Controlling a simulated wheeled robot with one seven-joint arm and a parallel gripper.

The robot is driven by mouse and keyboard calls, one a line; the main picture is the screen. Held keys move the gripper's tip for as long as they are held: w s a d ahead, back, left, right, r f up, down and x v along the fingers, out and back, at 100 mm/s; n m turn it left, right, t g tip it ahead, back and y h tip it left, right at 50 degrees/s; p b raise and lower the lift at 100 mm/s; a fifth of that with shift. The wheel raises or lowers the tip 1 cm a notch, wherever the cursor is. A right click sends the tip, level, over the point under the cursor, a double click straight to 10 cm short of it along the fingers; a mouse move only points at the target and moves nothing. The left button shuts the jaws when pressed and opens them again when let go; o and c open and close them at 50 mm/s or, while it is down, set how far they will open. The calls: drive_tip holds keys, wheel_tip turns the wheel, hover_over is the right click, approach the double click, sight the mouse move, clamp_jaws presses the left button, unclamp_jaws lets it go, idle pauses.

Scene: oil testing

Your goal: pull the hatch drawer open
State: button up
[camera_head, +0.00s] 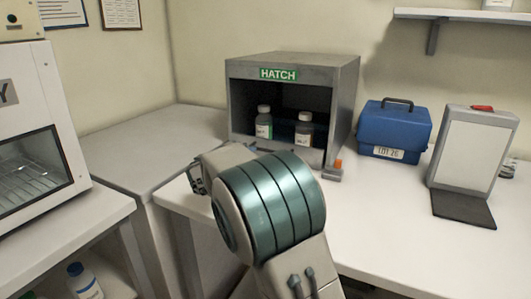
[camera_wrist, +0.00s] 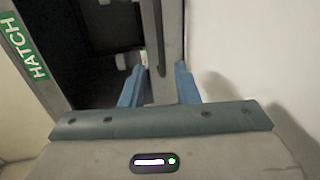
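The hatch (camera_head: 345,95) is a grey box with a green HATCH label and an open dark front, standing on the white counter. In the wrist view, its label (camera_wrist: 25,50) is turned sideways. A grey front strip (camera_wrist: 172,30) with a dark slim bar (camera_wrist: 157,40), apparently the drawer front and handle, runs toward my gripper. My gripper (camera_wrist: 158,88) is open, with its blue fingers on either side of the strip's near end. I cannot tell whether they touch it. In the head view, my gripper (camera_head: 196,180) is left of the hatch's lower front, and my arm hides much of that front.
Two white-labelled bottles (camera_head: 264,122) (camera_head: 304,129) stand inside the hatch. A small orange-topped item (camera_head: 338,165) is at its lower right corner. A blue case (camera_head: 394,128) and an upright panel (camera_head: 470,150) stand to the right. The counter's front right (camera_head: 400,240) is clear.

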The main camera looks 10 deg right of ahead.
sight(265, 150)
drive_tip(key=x, duration=1.1)
drive_tip(key=shift+p, duration=0.4)
clamp_jaws()
